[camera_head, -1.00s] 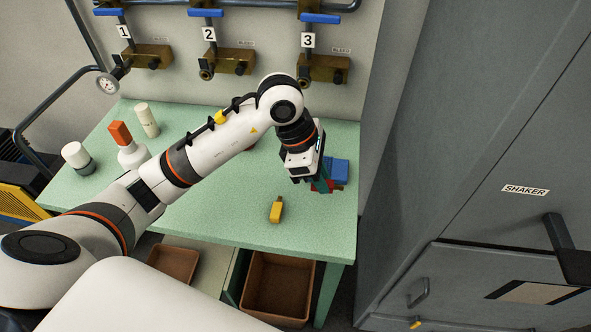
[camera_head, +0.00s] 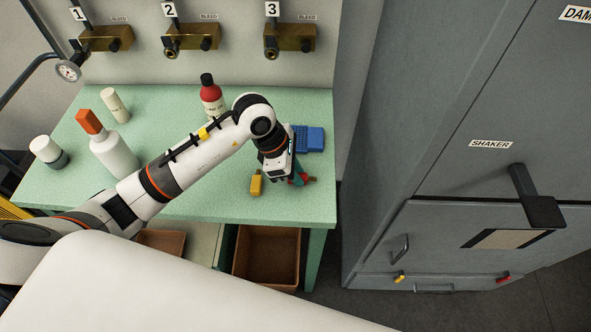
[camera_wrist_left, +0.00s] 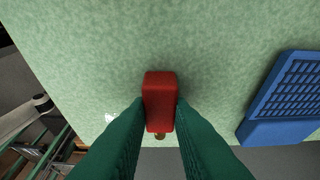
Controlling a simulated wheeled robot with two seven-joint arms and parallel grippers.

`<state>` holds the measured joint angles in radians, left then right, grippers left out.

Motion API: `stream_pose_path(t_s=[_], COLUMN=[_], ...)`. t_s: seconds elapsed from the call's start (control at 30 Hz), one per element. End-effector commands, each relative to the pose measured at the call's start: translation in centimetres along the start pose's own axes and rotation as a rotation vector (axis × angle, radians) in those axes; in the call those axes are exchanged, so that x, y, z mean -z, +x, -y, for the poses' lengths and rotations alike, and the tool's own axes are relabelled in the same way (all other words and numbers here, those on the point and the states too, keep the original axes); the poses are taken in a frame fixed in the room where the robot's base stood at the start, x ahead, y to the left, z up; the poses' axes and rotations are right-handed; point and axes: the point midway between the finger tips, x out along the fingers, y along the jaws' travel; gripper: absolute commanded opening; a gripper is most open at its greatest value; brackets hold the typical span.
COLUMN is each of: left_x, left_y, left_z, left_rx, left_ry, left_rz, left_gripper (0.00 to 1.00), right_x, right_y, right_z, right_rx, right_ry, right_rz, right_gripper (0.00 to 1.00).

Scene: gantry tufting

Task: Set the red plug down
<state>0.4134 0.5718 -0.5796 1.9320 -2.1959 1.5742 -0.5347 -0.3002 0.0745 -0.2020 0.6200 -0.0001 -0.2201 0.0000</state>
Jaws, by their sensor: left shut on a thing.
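A yellow plug (camera_head: 256,183) lies on the table to the left of the gripper. My right gripper is not in view.
A blue box with a gridded face (camera_head: 310,139) lies behind the gripper; it also shows in the wrist view (camera_wrist_left: 290,95). A red bottle (camera_head: 211,96), an orange-capped bottle (camera_head: 114,152) and white containers stand left and behind. A grey shaker cabinet (camera_head: 430,150) stands at right.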

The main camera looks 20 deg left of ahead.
Motion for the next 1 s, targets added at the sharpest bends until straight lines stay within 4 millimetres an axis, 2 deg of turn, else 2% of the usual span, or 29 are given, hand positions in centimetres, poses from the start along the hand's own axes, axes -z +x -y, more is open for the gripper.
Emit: stream_pose_path(t_s=[0.03,0.13,0.17,0.43,0.57,1.0], left_x=[-0.1,0.0,0.0,0.0,0.1,0.0], left_y=[0.1,0.1,0.1,0.0,-0.8,-9.5], left_z=[0.0,0.0,0.0,0.0,0.1,0.1], left_rx=[0.000,0.000,0.000,-0.001,0.002,0.004], left_ry=[0.000,0.000,0.000,0.000,0.000,0.002], left_rz=[0.000,0.000,0.000,0.000,0.000,0.000], left_gripper=[0.22,0.39,0.41,0.41,0.41,0.41], right_x=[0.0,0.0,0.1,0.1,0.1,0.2], right_y=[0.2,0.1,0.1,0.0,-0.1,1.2], right_z=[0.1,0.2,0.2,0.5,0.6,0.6], right_rx=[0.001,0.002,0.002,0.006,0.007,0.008], right_ry=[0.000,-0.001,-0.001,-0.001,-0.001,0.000], right_rz=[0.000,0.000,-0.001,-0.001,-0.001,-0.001], right_gripper=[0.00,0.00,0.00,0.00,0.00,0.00])
